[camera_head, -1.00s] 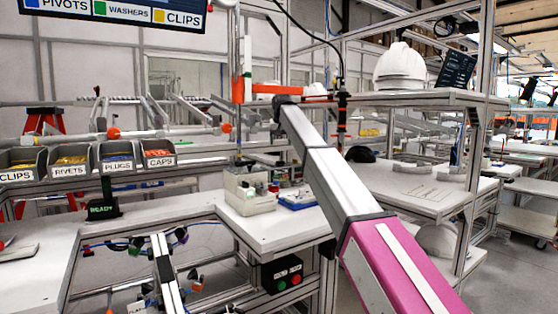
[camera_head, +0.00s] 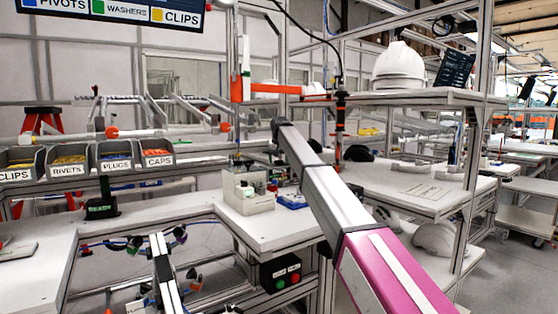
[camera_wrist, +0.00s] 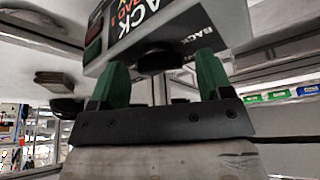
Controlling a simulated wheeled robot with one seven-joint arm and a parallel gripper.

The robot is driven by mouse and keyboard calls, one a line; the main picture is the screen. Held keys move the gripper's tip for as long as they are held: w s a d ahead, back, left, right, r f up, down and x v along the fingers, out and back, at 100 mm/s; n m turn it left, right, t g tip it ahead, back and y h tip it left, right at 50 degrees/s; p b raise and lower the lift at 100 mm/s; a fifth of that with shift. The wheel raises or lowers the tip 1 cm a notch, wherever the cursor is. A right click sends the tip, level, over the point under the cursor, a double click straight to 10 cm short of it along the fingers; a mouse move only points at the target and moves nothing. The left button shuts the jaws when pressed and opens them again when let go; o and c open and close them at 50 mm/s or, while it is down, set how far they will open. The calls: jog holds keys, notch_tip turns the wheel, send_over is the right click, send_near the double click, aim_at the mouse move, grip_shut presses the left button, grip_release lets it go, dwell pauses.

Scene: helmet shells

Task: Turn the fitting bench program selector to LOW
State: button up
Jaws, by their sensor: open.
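My gripper (camera_wrist: 161,66) shows in the wrist view with two green fingers spread apart, nothing clamped between them. A dark rounded knob (camera_wrist: 155,61) sits between the fingertips, on a light grey box (camera_wrist: 185,38) just ahead. The box has a dark face with white and red lettering, partly cut off; "BACK" is readable. I cannot read a LOW mark or tell the knob's setting, nor whether a finger touches it. In the head view, my arm hides the gripper. A pale box (camera_head: 247,195) stands on the white fitting bench (camera_head: 270,232) left of my arm.
A dark button box (camera_head: 281,273) with green and red buttons hangs under the bench edge. Labelled bins (camera_head: 115,160) stand at the left. A white helmet shell (camera_head: 399,66) rests on the upper shelf (camera_head: 430,97) at right. Frame posts stand close around my arm.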

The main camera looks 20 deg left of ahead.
jog(key=c, duration=0.9)
jog(key=shift+m+h, duration=0.4)
jog(key=shift+m, duration=0.4)
jog(key=o, duration=0.9)
jog(key=shift+r, duration=0.1)
jog(key=v, duration=1)
jog(key=shift+s+r, duration=0.2)
jog(key=shift+r, duration=0.1)
